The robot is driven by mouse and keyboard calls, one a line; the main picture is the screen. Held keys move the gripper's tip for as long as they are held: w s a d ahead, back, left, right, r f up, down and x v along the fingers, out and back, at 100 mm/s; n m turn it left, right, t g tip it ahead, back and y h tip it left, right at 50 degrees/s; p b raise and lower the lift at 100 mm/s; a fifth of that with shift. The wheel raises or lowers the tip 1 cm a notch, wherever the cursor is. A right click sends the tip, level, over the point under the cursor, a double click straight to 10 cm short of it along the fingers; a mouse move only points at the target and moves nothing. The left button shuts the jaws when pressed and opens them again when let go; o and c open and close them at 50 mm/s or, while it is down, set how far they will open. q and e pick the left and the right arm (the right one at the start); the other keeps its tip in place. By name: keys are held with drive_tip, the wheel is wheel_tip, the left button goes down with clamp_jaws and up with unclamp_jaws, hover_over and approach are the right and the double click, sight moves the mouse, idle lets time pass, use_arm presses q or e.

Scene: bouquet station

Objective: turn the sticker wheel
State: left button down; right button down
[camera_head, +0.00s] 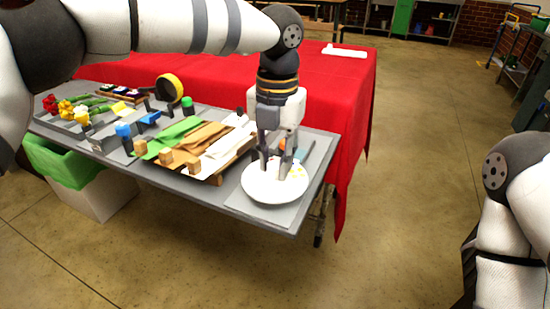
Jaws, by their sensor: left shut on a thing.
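The sticker wheel (273,187) is a white round disc with small coloured spots, lying on a grey mat (238,200) at the right end of the grey table. My left gripper (274,168) reaches down onto it from above, its fingers at the disc's upper middle. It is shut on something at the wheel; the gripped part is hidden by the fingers. An orange and blue item (284,146) shows partly behind the gripper. My right arm is at the right edge of the picture; its gripper is out of view.
Left of the wheel lie white, brown and green wrapping sheets (180,130) with wooden blocks. Further left are flowers (70,108), a yellow tape roll (170,87) and a green-lined bin (65,165). A red-covered table (330,95) stands behind. The floor right of the table is clear.

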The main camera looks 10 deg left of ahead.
sight(277, 164)
use_arm(q)
drive_tip(key=shift+n, duration=0.6)
drive_tip(key=c, duration=1.6)
unclamp_jaws()
wheel_tip(277, 164, up, 12)
drive_tip(key=shift+d, duration=0.15)
